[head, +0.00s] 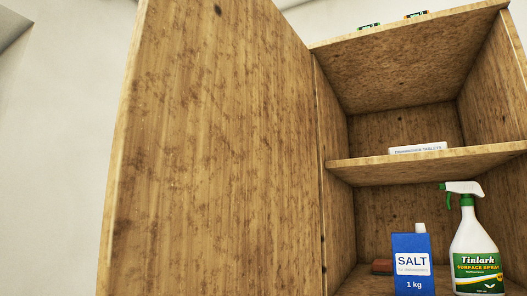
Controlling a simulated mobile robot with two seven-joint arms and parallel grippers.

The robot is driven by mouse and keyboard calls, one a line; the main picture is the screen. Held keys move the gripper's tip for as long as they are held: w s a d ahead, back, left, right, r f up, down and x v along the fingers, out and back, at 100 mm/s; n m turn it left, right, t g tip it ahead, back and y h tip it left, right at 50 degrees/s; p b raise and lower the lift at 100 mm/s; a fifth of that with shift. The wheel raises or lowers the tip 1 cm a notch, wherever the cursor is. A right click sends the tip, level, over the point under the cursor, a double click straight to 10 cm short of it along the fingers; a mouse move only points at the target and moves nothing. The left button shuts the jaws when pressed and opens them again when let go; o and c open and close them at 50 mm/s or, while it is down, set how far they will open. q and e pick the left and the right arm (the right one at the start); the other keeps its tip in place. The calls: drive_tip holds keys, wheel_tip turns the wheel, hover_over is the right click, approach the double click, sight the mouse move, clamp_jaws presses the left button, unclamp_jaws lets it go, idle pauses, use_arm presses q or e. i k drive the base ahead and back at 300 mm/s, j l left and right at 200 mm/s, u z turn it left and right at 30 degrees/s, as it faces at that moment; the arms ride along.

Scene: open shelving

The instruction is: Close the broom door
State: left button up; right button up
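A tall wooden door (215,150) with brown, speckled grain stands open at the left of the wooden shelving (430,164). Its right edge meets the left side of the shelving, and its free edge is toward the left of the head view. The door's bottom runs out of the picture. No handle shows on the face I see. Neither of my grippers is in view.
A white dishwasher tablets box (418,149) lies on the middle shelf. Small items (416,15) sit on top. A plain wall is at left.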

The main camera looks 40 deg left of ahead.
sight(212, 189)
drive_tip(key=j, duration=0.6)
drive_tip(key=k+j+z, duration=0.1)
drive_tip(key=j, duration=0.5)
drive_tip(key=k+j, duration=0.1)
drive_tip(key=j, duration=0.45)
drive_tip(key=z, duration=0.05)
